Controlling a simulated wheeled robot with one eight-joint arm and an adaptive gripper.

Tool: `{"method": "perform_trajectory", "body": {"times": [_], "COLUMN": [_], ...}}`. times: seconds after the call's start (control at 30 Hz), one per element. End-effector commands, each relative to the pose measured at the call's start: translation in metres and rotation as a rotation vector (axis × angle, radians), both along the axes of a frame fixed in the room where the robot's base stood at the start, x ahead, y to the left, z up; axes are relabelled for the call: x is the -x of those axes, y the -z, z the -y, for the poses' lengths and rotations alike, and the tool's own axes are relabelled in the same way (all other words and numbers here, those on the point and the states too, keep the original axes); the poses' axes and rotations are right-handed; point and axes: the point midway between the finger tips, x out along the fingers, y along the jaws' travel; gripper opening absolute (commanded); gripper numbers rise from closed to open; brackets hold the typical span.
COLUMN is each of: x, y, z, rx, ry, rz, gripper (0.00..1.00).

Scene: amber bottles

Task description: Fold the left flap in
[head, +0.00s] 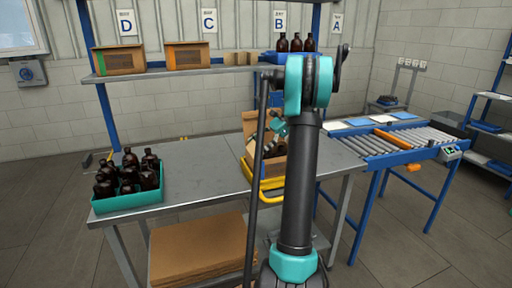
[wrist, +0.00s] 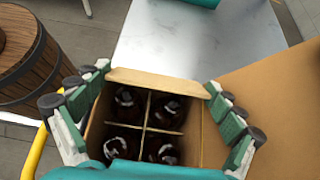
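An open cardboard box (head: 268,166) stands on the grey workbench, partly hidden behind my arm in the head view. In the wrist view, its dividers (wrist: 146,128) separate several dark bottles (wrist: 168,110) with pale marks on top. A short flap (wrist: 160,82) runs along the box's far edge in the wrist view, on the side toward the teal crate; its exact tilt is unclear. A large flap (wrist: 272,108) spreads out on the right, and it stands up behind the box in the head view (head: 250,122). My gripper (wrist: 157,77) is open above the box, fingers spread either side of it, apparently empty.
A teal crate (head: 128,204) of amber bottles stands at the bench's left. A yellow frame (head: 268,184) borders the box's front. A wooden barrel (wrist: 30,58) shows left in the wrist view. The roller conveyor (head: 385,138) is right; bare bench top (head: 205,165) lies between crate and box.

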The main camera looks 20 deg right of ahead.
Motion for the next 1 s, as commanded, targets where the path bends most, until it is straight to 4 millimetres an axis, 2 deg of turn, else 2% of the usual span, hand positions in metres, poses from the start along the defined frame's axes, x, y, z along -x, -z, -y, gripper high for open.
{"method": "perform_trajectory", "body": {"times": [0.43,0.57,1.0], "x": [0.000,0.000,0.000], "y": [0.000,-0.007,-0.080], "z": [0.000,0.000,0.000], "rx": [0.001,0.001,0.001], "ry": [0.001,0.001,0.001], "rz": [-0.001,-0.001,-0.001], "gripper": [1.00,1.00,1.00]}}
